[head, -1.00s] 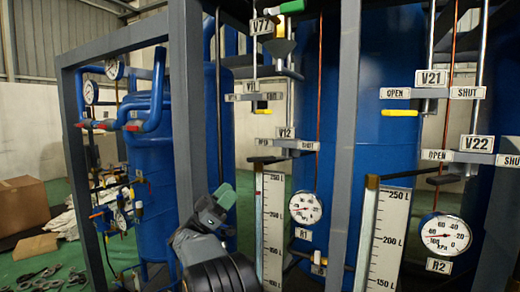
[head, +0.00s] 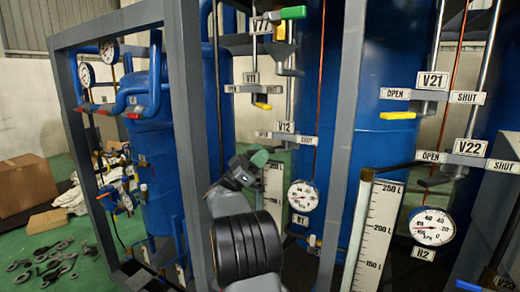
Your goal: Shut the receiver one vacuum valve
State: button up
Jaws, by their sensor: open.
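The valves for the first receiver carry the tags V11 (head: 251,78) and V12 (head: 286,127); which one is the vacuum valve is not spelled out. V11 has a short yellow handle (head: 263,105) below its plate. V12's handle is hard to make out behind my gripper. The round gauge R1 (head: 303,195) is on the blue receiver tank (head: 318,120) to the right. My gripper (head: 248,163) is open, with a green-tipped finger, below and left of the V12 plate. It appears apart from both handles. Its exact depth cannot be told.
Grey frame posts (head: 345,140) stand either side of the valves. A tag V77 (head: 260,26) with a green handle (head: 293,12) is above. V21 (head: 432,81) and V22 (head: 470,147) are at right. A level scale (head: 378,230) stands in front.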

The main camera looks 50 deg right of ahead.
jog(key=shift+s+d+r, duration=0.15)
jog(key=shift+d+r, duration=0.1)
jog(key=shift+c, duration=0.5)
grip_shut()
